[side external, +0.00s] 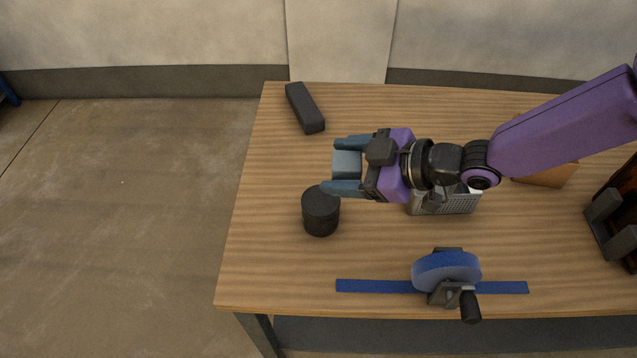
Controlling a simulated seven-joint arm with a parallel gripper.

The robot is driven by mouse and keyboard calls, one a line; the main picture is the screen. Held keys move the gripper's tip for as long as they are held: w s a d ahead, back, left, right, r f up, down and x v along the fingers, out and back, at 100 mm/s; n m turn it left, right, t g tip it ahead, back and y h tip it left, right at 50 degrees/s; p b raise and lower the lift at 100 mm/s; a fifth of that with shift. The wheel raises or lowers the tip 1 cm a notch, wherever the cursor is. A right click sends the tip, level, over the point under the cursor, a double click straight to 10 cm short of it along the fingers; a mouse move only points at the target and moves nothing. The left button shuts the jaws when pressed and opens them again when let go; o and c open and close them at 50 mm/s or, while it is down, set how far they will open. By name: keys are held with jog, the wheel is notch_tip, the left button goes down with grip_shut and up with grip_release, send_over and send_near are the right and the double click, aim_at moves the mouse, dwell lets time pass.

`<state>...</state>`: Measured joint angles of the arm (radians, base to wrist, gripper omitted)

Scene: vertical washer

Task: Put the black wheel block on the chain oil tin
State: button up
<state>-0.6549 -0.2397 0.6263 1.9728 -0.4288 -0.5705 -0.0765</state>
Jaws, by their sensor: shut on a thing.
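My gripper (345,164) points left above the table, with its two blue fingers shut on a small squarish block (347,163). The block looks grey from here and I take it to be the black wheel block, partly hidden by the fingers. The chain oil tin, which I take to be the short black cylinder (320,211), stands upright on the table just below and left of the fingers in the picture. The block is apart from the tin's top, up and to the right of it in the picture. The exact height gap cannot be told.
A long dark bar (305,108) lies at the back left of the wooden table (265,262). A grey perforated box (444,203) is partly under my gripper. A blue wheel with a crank (446,271) on a blue strip stands in front. An orange-brown object (553,176) is at right.

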jog(key=w+a+f, duration=0.1)
jog(key=f, duration=0.1)
jog(key=w+a+f, duration=0.1)
jog(key=f, duration=0.1)
jog(key=w+a+f, duration=0.1)
jog(key=a+f, duration=0.1)
jog(key=shift+w+a+f, duration=0.1)
jog(key=shift+a+f, duration=0.05)
jog(key=shift+f, duration=1.4)
jog(key=shift+f, duration=0.15)
jog(key=o, duration=1.1)
jog(key=shift+d+r, duration=0.2)
jog(key=shift+r, duration=0.05)
jog(key=v, duration=1.1)
jog(key=shift+s+d+r, duration=0.2)
jog(key=shift+s+d, duration=0.05)
